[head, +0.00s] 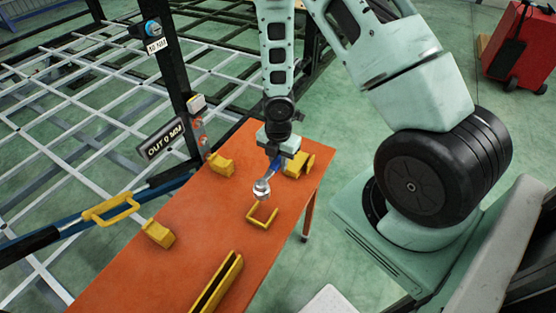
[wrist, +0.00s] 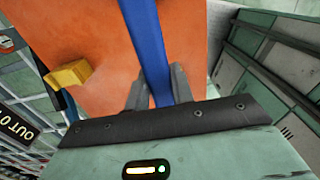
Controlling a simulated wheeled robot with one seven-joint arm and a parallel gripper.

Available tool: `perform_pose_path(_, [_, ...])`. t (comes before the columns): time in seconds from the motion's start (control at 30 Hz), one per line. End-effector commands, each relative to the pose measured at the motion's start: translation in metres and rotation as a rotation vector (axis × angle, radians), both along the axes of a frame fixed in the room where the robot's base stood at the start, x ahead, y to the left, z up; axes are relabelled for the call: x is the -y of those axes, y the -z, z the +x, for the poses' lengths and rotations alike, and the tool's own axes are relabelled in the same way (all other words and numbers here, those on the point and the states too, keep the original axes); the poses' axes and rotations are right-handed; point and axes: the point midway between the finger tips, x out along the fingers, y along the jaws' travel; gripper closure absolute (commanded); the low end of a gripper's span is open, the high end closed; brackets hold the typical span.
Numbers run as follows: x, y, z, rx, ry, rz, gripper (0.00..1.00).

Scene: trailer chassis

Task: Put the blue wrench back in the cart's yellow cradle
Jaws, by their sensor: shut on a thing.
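The blue wrench (head: 276,168) is in my gripper (head: 277,152), over the far part of the orange cart top. Its silver head (head: 261,189) points toward the camera and down, near an open yellow bracket (head: 262,218). A yellow cradle block (head: 298,164) is just right of and partly behind the gripper. In the wrist view, the blue handle (wrist: 150,45) passes between the two grey fingers of my gripper (wrist: 158,88), which are shut on it. I cannot tell whether the wrench touches the cart or a cradle.
The orange cart top (head: 190,260) also carries yellow blocks at the left (head: 158,233) and back (head: 220,165), and a long yellow slotted holder (head: 218,282) in front. A black post (head: 172,80), an "OUT 0 MM" sign (head: 161,139) and a blue bar (head: 60,231) stand left.

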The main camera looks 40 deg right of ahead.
Motion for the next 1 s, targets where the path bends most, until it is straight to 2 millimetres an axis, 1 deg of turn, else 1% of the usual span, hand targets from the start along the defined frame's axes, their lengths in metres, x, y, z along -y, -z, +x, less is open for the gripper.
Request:
perform_pose_path(0.27, [0.000,0.021,0.000,0.000,0.000,0.000,1.00])
perform_pose_path(1.0, [0.000,0.090,0.000,0.001,0.001,0.000,1.00])
